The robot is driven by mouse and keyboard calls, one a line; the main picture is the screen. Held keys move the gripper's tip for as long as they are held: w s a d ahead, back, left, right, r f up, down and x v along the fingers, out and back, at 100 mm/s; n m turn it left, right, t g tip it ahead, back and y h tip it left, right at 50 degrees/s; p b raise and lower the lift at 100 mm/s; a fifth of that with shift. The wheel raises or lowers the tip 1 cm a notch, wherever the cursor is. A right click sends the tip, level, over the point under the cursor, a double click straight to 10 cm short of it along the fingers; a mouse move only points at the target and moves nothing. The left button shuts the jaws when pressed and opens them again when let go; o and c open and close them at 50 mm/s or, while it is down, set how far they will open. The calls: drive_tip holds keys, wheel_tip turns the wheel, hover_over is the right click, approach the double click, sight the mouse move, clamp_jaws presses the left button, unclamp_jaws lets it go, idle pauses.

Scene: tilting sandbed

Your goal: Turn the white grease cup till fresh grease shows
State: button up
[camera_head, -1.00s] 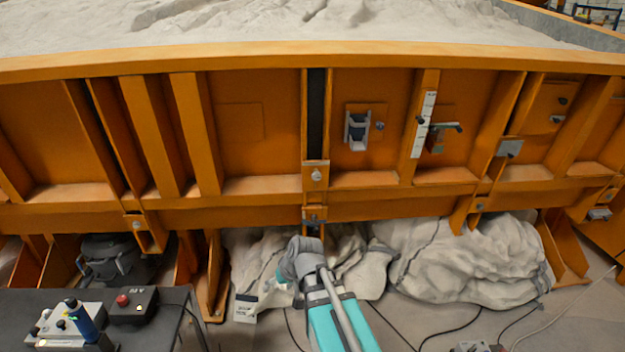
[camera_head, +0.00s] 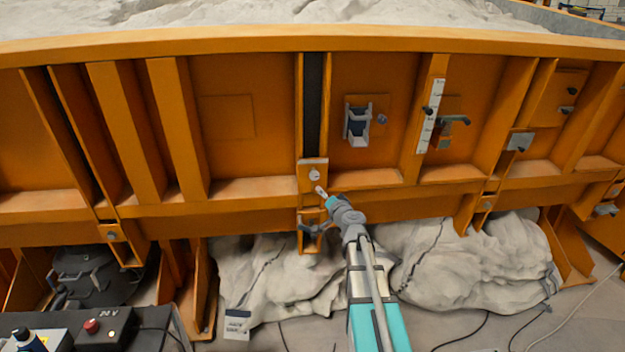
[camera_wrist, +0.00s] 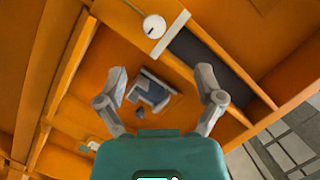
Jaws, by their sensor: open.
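The white grease cup (camera_head: 315,175) is a small round knob on an orange bracket at the foot of the dark vertical slot. In the wrist view the white cup (camera_wrist: 154,26) shows at the top, with a dark mark on its face. My gripper (camera_head: 314,208) is just below the cup in the head view, small and partly blurred against the bracket. In the wrist view my gripper (camera_wrist: 161,74) has its two grey fingers spread wide with nothing held. The cup lies beyond the fingertips, apart from them. No grease can be made out.
A grey holder with a dark blue insert (camera_head: 358,122) is on the panel right of the slot. A white scale strip (camera_head: 430,116) and a dark handle (camera_head: 454,121) are further right. Orange ribs stand out on both sides. Pale covered bags (camera_head: 460,262) lie below.

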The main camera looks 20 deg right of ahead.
sight(315, 176)
drive_tip(key=shift+w+d+m+h, duration=0.2)
drive_tip(key=shift+d+m+h, duration=0.1)
drive_tip(key=shift+d, duration=0.4)
drive_tip(key=shift+w, duration=0.2)
drive_tip(key=w, duration=0.9)
drive_tip(key=w+d, duration=0.1)
drive_tip(key=w, duration=0.3)
drive_tip(key=shift+w, duration=0.25)
drive_tip(key=shift+c, duration=0.3)
drive_tip(key=c, duration=1.1)
